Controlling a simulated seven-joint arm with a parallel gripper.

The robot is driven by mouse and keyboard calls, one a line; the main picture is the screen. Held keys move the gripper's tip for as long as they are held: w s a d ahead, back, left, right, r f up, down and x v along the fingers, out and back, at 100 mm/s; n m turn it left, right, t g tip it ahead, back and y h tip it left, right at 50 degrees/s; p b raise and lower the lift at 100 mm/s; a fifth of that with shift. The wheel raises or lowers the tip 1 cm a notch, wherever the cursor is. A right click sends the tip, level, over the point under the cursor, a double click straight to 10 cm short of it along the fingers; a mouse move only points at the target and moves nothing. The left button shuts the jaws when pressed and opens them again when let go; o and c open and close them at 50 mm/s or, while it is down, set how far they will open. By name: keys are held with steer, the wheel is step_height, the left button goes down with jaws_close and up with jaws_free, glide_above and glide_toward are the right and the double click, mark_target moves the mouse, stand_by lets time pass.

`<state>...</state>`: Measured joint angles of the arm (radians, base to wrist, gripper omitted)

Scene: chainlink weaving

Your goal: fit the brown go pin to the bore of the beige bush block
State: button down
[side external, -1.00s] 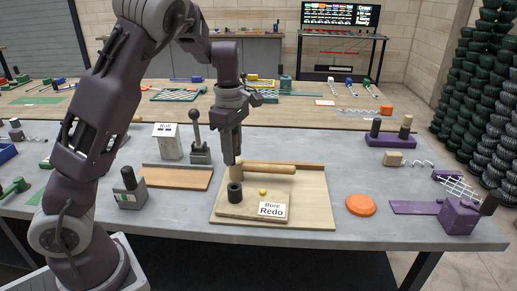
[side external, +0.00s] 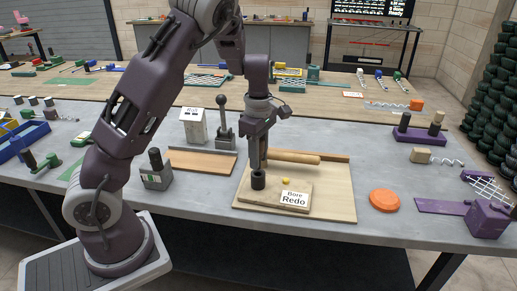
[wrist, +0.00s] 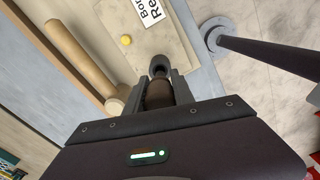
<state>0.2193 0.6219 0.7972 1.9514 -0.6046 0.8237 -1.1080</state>
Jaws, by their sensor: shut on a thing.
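The beige bush block (side external: 270,200) is a flat plate on a larger wooden board. A dark round bush (side external: 258,181) stands upright at its left; it also shows in the wrist view (wrist: 160,68). My gripper (side external: 258,166) is directly above the bush, pointing down, its fingertips close to the bush's top. In the wrist view my gripper (wrist: 159,88) is shut on the brown go pin (wrist: 158,96). The pin lines up roughly with the bush. The fingers hide most of the pin in the side view, and I cannot tell whether its end is inside the bore.
A wooden mallet-like piece (side external: 295,157) lies just behind the gripper. A small yellow ball (side external: 285,181) and a "Bore Redo" card (side external: 294,198) are right of the bush. An orange disc (side external: 384,200) is farther right; a grey lever stand (side external: 224,130) is behind left.

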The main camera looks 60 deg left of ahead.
steer(key=shift+f, duration=1.5)
steer(key=shift+r, duration=1.25)
steer(key=shift+f, duration=0.1)
steer(key=shift+f, duration=1.3)
steer(key=c, duration=1)
jaws_free()
